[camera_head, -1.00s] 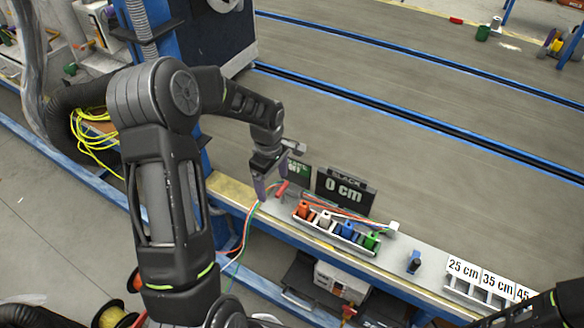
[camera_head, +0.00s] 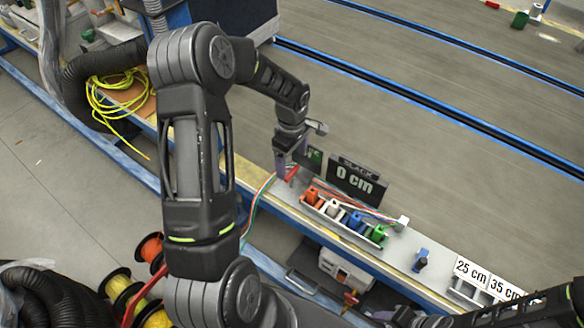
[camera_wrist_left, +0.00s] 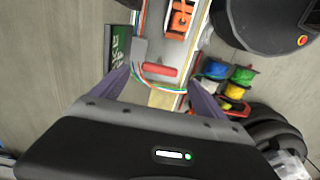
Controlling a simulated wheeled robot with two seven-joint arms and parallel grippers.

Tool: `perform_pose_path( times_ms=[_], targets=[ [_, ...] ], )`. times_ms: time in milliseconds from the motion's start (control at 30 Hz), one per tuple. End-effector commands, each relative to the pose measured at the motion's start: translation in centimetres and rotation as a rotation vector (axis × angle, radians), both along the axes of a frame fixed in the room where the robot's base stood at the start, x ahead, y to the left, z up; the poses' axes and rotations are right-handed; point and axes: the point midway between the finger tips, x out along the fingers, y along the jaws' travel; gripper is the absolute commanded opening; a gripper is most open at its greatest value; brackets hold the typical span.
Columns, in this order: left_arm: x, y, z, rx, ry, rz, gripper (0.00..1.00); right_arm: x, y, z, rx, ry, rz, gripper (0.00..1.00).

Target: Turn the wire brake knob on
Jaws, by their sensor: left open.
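The wire brake knob appears as a red handle (camera_head: 291,174) at the left end of the bench top, beside the wires. I cannot tell whether either finger touches the handle.
A black "0 cm" sign (camera_head: 355,180) stands just right of the knob. A blue-black device (camera_head: 421,260) and length labels (camera_head: 488,277) are farther right. Loose wires (camera_head: 258,200) hang over the bench's front edge.

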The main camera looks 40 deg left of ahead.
Motion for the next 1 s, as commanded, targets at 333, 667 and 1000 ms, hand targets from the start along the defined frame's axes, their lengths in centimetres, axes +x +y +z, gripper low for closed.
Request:
perform_pose_path(
  times_ms=[333,667,1000],
  targets=[
    [0.0,0.0,-4.3,-0.001,0.001,-0.001,0.84,0.0,0.0,0.1,0.000,0.000,0.000,0.48],
    [0.0,0.0,-4.5,0.000,-0.001,-0.001,0.80,0.0,0.0,0.1,0.000,0.000,0.000,0.48],
    [0.0,0.0,-4.5,0.000,0.000,-0.001,0.53,0.0,0.0,0.1,0.000,0.000,0.000,0.48]
  ],
)
